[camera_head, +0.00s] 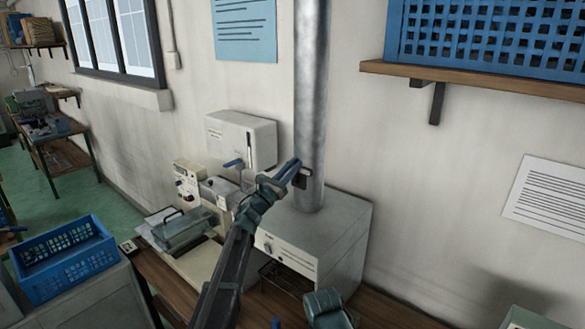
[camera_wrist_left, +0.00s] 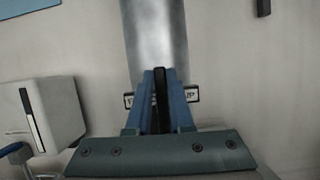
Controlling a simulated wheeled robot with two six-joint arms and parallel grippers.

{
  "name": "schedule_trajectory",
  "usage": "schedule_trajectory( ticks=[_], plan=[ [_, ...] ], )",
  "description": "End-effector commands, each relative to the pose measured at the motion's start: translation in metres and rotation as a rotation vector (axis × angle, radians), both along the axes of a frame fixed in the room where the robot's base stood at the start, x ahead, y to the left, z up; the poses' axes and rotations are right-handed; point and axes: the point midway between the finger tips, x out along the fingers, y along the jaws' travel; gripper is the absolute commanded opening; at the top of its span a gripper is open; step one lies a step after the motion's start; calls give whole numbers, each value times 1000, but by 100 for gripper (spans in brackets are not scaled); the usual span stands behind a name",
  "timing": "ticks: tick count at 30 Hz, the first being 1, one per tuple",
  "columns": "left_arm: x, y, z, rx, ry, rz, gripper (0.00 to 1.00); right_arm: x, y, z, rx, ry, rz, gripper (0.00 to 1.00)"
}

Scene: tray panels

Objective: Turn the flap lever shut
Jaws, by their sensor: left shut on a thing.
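The flap lever (camera_wrist_left: 161,96) is a narrow dark bar on the grey metal flue pipe (camera_head: 312,90). My left gripper (camera_head: 296,172) reaches the pipe from the lower left and is shut on the lever. In the left wrist view, its blue fingers (camera_wrist_left: 160,100) stand on both sides of the lever, which looks upright there. A small label plate (camera_wrist_left: 192,94) lies behind the fingers; they hide most of its text, but "UP" shows at its right end. A teal part at the bottom of the head view seems to be my right gripper (camera_head: 325,308); its jaws are not clear.
The pipe rises from a grey metal box (camera_head: 335,235) on the wooden bench. A white wall cabinet (camera_head: 241,140) hangs left of the pipe. Bench machines (camera_head: 195,190) and a blue crate (camera_head: 65,262) stand further left. A wooden shelf (camera_head: 480,80) juts out at upper right.

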Motion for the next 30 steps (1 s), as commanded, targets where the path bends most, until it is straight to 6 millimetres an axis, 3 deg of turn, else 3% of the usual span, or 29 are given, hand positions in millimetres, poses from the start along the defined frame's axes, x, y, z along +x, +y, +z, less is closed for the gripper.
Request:
schedule_trajectory(
  ticks=[25,30],
  plan=[
    [0,0,0,1,-1,0,0,0,0,0,0,0,0,0],
    [-5,-6,-1,106,-76,0,0,0,0,0,0,0,0,0]
  ],
)
